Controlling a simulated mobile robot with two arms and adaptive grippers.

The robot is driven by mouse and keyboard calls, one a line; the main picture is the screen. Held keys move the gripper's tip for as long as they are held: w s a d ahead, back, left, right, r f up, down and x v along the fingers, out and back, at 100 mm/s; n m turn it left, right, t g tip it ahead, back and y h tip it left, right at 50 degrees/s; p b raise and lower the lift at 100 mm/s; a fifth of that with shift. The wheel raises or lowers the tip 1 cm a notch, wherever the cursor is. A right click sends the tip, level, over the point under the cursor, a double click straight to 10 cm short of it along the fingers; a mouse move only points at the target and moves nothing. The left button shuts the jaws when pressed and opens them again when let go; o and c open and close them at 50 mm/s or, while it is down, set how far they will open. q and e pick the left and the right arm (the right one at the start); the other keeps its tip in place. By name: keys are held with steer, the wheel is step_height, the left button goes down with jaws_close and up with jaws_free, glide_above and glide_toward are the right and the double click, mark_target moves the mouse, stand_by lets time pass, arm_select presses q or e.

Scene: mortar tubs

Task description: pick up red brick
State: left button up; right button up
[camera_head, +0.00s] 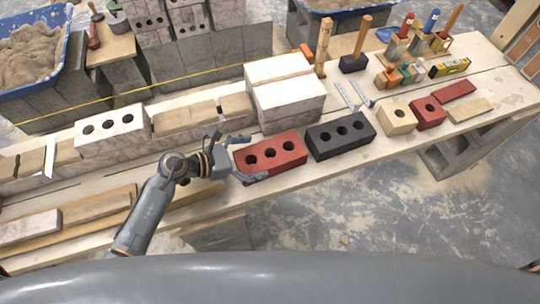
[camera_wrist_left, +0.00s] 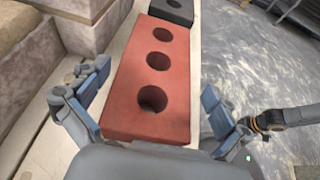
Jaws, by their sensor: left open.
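The red brick (camera_head: 271,157) with three holes lies flat on the wooden bench, left of a black brick. In the left wrist view the red brick (camera_wrist_left: 160,75) points away from the camera, between the open fingers. My left gripper (camera_head: 246,160) is open at the brick's left end, with one finger at the far side and one at the near side. In the left wrist view the gripper's (camera_wrist_left: 152,108) fingers stand apart on both sides of the brick, with gaps visible. The gripper is empty. My right gripper's jaws do not show in the head view.
A black brick (camera_head: 340,137) lies just right of the red brick. White blocks (camera_head: 287,92) stand behind it. A smaller red brick (camera_head: 428,112) and a beige brick (camera_head: 398,117) lie further right. Tools stand at the back right. The floor in front is clear.

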mark_target(269, 153)
arm_select(q)
steer(key=x, duration=0.4)
steer(key=shift+w+r, duration=0.15)
steer(key=shift+d, duration=0.1)
steer(key=c, duration=1.6)
steer(key=shift+w+r, duration=0.2)
steer(key=shift+c, duration=0.2)
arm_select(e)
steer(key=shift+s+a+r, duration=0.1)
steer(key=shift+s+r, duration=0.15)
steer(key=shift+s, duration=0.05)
